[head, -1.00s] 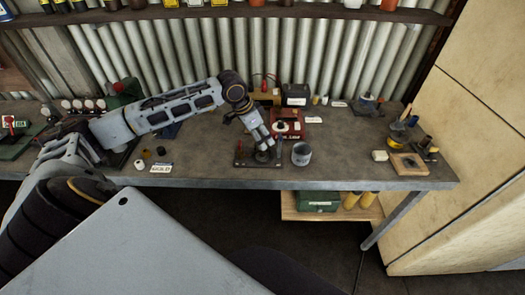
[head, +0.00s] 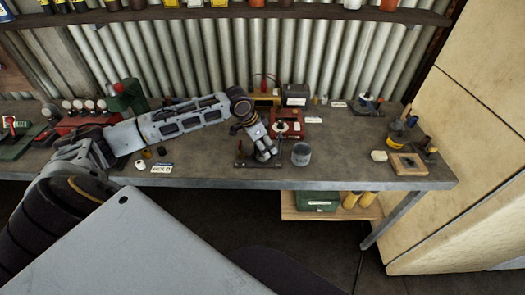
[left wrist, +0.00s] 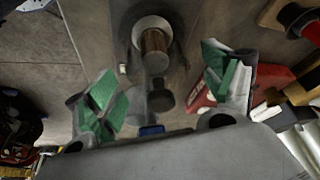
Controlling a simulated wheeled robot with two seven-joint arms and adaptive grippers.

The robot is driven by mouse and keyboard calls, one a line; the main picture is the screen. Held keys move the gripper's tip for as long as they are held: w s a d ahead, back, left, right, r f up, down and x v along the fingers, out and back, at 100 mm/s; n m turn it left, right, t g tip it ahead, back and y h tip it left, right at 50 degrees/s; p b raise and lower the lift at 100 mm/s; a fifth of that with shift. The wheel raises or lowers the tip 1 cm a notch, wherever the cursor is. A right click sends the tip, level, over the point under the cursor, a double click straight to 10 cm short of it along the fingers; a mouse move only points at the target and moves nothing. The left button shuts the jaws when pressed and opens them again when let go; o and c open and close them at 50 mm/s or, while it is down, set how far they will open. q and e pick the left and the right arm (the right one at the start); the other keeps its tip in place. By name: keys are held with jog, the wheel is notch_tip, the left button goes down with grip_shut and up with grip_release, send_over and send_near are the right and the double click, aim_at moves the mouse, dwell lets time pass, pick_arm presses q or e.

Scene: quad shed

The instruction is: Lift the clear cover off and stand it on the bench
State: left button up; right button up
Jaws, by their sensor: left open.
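My left gripper (head: 267,153) is at the front of the bench, over a dark flat base plate (head: 243,162). In the left wrist view, its two green-padded fingers (left wrist: 163,92) stand wide apart with nothing gripped. A dark round knob (left wrist: 160,98) shows between them, with a copper-brown cylinder (left wrist: 154,42) with a pale ring beyond it. I cannot make out the clear cover's outline for certain. A grey, cup-like cylinder (head: 301,154) stands upright just right of the gripper in the head view; I cannot tell whether it is see-through. My right gripper is not in view.
A red box (head: 288,123) stands close behind the gripper, and also shows in the left wrist view (left wrist: 197,100). The bench (head: 340,165) is bare between the grey cylinder and white block.

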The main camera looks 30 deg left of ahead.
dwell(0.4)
pick_arm(q)
jog(key=c, duration=1.1)
jog(key=shift+r, duration=0.15)
notch_tip(320, 180, up, 18)
jog(key=shift+f, duration=0.1)
jog(key=shift+a, duration=0.1)
dwell(0.6)
